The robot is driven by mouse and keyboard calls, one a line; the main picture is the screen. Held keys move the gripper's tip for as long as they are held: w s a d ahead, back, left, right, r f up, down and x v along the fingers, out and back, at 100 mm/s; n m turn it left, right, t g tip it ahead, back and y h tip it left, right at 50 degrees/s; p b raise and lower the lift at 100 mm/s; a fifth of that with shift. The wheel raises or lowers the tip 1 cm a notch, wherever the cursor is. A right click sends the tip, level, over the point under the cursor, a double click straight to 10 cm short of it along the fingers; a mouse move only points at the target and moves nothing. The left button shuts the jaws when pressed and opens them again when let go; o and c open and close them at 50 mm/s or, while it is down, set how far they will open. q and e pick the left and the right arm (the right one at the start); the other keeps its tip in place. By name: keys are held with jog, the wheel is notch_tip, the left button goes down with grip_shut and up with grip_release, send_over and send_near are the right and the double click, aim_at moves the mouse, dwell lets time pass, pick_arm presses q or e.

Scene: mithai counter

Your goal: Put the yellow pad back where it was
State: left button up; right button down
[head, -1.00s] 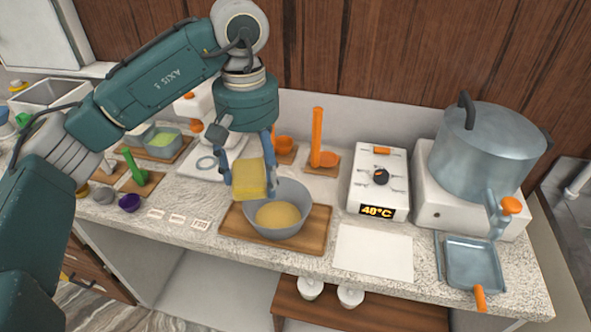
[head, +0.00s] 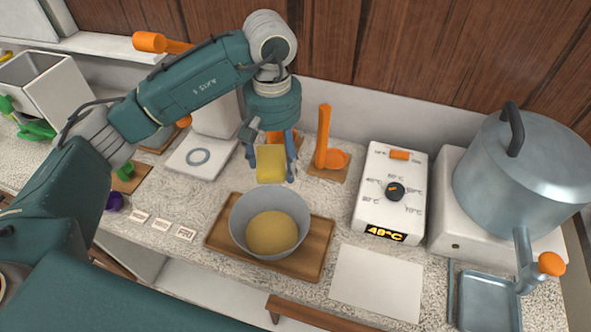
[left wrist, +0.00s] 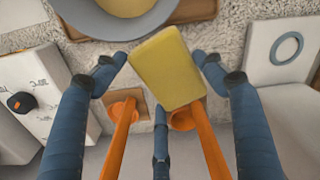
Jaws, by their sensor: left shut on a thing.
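The yellow pad (head: 270,163) is held upright between the fingers of my left gripper (head: 270,158), above the counter behind the grey bowl. In the left wrist view the pad (left wrist: 167,68) sits between the two blue fingers (left wrist: 160,62) and partly covers an orange ladle. The grey bowl (head: 238,217), with a yellow mass (head: 271,232) in it, stands on a wooden board (head: 316,240) in front of the pad. My right gripper is not in view.
An orange ladle (head: 323,138) stands upright on a wooden base right of the pad. A white scale (head: 198,157) is left of the pad.

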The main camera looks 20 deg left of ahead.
aim_at(277, 159)
pick_arm(q)
notch_tip(277, 159, down, 3)
jog(key=shift+f+p, duration=0.15)
jog(key=shift+p, duration=0.15)
jog(key=shift+w+d+f, duration=0.1)
jog(key=shift+d+f, duration=0.1)
jog(key=shift+f, duration=0.25)
jog(key=d, duration=0.1)
jog(key=d+p, duration=0.1)
jog(key=p, duration=0.1)
jog(key=shift+w+d+r, duration=0.15)
jog(key=shift+w+d, duration=0.1)
jog(key=shift+d, duration=0.15)
jog(key=shift+w+d+f+p, duration=0.15)
jog(key=shift+d+f+p, duration=0.4)
jog(key=shift+p, duration=0.2)
jog(key=shift+f, duration=0.25)
jog(key=shift+a, duration=0.25)
jog(key=shift+f+b, duration=0.65)
jog(key=shift+b, duration=0.3)
jog(key=o, duration=1)
jog(key=shift+d, duration=0.1)
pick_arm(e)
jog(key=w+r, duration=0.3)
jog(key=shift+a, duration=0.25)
